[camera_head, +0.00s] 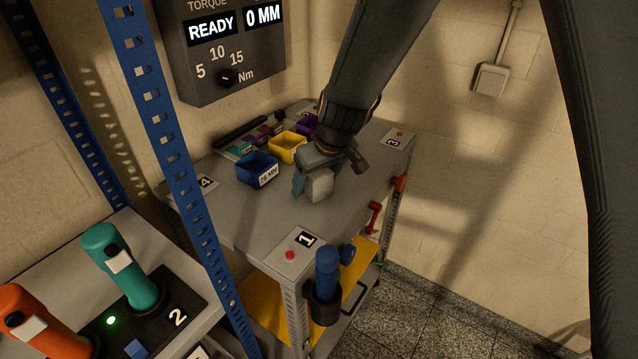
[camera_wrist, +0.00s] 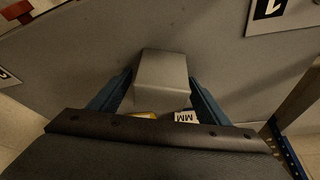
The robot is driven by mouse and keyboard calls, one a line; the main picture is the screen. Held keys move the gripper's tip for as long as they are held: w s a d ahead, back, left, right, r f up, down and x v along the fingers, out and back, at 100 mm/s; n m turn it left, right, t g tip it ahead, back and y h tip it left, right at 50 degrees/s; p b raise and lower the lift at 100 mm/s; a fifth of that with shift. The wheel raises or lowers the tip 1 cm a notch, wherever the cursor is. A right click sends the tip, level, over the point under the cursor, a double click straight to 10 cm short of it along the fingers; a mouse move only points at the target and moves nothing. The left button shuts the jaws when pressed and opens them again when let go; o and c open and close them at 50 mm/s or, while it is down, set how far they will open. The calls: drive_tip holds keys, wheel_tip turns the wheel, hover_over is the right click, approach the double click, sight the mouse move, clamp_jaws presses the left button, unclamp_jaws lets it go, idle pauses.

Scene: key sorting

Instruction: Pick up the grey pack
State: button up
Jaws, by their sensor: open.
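The grey pack (camera_head: 321,184) is a small pale block on the grey table, right of the blue bin in the head view. In the wrist view the pack (camera_wrist: 161,78) lies between the two blue fingers of my gripper (camera_wrist: 160,95). My gripper also shows in the head view (camera_head: 309,182), low over the table at the pack. The fingers are open on either side of it, with a narrow gap visible by the pack in the wrist view. Part of the pack's far side is hidden by my gripper in the head view.
A blue bin (camera_head: 257,169) labelled 26 MM and a yellow bin (camera_head: 288,147) stand close behind, with a purple bin (camera_head: 308,124) beyond. Table plates (camera_head: 291,254) carry numbers. A blue rack post (camera_head: 185,180) rises at left. The table's front right is clear.

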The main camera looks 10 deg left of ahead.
drive_tip(key=c, duration=1.2)
drive_tip(key=shift+o, duration=0.2)
drive_tip(key=shift+r, duration=0.1)
